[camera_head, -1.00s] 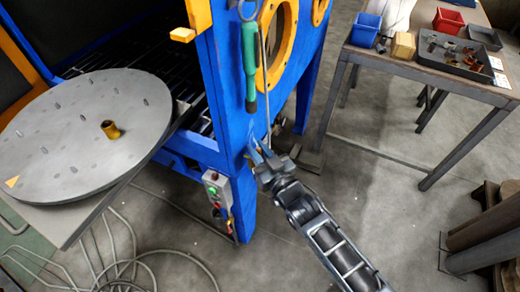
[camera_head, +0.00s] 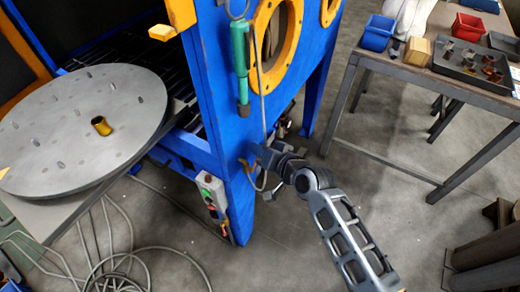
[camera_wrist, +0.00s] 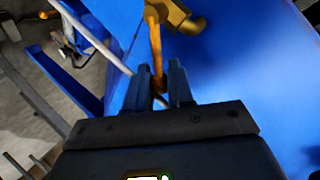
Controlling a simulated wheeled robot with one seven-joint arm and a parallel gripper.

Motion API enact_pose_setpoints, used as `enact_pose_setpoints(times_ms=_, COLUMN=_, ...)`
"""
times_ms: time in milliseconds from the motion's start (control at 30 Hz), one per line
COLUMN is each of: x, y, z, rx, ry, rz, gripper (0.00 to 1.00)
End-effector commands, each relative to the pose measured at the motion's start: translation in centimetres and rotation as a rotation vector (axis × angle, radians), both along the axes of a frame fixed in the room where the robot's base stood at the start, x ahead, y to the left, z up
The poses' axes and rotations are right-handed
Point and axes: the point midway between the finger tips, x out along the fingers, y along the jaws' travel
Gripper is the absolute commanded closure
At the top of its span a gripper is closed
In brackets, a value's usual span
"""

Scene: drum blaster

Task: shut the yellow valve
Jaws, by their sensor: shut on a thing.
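The yellow valve (camera_wrist: 172,14) is mounted on the blue cabinet wall in the wrist view. Its long yellow lever (camera_wrist: 156,48) runs down from the valve body to between the fingers of my gripper (camera_wrist: 164,86). The fingers are shut on the lever's end. In the head view, my gripper (camera_head: 260,153) is at the lower side of the blue cabinet (camera_head: 225,100). The valve shows there only as a small yellow patch (camera_head: 246,165), partly hidden by the gripper.
A green-handled tool (camera_head: 240,52) and a thin hose hang on the cabinet just above. A control box (camera_head: 211,192) is on the cabinet's corner to the left. A workbench (camera_head: 440,75) with bins stands at the right.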

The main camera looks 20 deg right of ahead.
Motion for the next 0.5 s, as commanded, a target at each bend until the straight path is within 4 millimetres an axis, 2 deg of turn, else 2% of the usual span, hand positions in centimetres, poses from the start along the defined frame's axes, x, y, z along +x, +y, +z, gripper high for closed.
enact_pose_setpoints(times_ms=500, x=0.7, y=-1.0, z=-2.5, rx=0.362, ry=0.263, rz=-0.002, gripper=1.0)
